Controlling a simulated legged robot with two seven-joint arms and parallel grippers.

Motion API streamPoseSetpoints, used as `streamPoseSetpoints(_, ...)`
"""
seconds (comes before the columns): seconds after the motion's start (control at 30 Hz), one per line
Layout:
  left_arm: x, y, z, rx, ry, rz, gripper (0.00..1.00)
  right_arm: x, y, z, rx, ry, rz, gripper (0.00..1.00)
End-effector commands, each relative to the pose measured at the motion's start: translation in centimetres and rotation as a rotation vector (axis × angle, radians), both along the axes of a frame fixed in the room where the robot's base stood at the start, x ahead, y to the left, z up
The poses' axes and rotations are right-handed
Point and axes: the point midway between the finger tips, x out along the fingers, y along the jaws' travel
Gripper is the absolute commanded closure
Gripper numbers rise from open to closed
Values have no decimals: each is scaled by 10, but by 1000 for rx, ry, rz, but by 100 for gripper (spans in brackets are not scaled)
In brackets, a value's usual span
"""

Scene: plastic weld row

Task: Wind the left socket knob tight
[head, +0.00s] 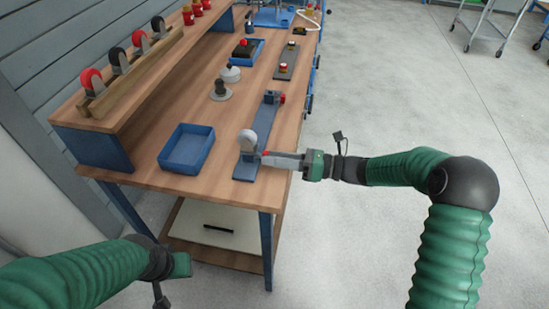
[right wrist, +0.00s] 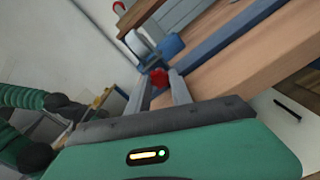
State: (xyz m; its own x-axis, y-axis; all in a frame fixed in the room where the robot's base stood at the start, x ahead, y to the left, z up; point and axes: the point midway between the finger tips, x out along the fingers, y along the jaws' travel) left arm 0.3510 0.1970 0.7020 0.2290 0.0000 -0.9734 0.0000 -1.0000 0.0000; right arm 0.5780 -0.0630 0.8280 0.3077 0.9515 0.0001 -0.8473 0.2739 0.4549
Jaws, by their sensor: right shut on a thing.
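A long blue-grey bar fixture (head: 261,125) lies along the table's right side, with a socket at each end. The near socket holds an upright grey-white rounded part (head: 247,139). My right gripper (head: 268,157) reaches in from the right at this near socket and is shut on its red knob (right wrist: 159,77). The knob sits between the two fingertips in the right wrist view; in the head view the fingers mostly hide it. The far socket has its own red knob (head: 282,98) and looks empty. My left gripper (head: 183,266) hangs low in front of the table, its fingers not clear.
A blue tray (head: 187,148) stands left of the fixture. A grey round-based piece (head: 220,91) and a white-topped piece (head: 230,73) stand behind. Casters with red and black wheels (head: 118,60) line a raised shelf.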

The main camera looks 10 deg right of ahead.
Motion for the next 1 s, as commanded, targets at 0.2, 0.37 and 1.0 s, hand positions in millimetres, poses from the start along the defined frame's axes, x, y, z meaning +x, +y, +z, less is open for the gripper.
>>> streamPoseSetpoints(0.2, 0, 0, 0, 0, 0, 0, 65, 3, -2, 2, 1, -1, -9, 100)
streamPoseSetpoints(0.37, 0, 0, 0, 0, 0, 0, 65, 3, -2, 2, 1, -2, -9, 69)
streamPoseSetpoints(1.0, 0, 0, 0, 0, 0, 0, 65, 0, 0, -1, -1, 2, -1, 52)
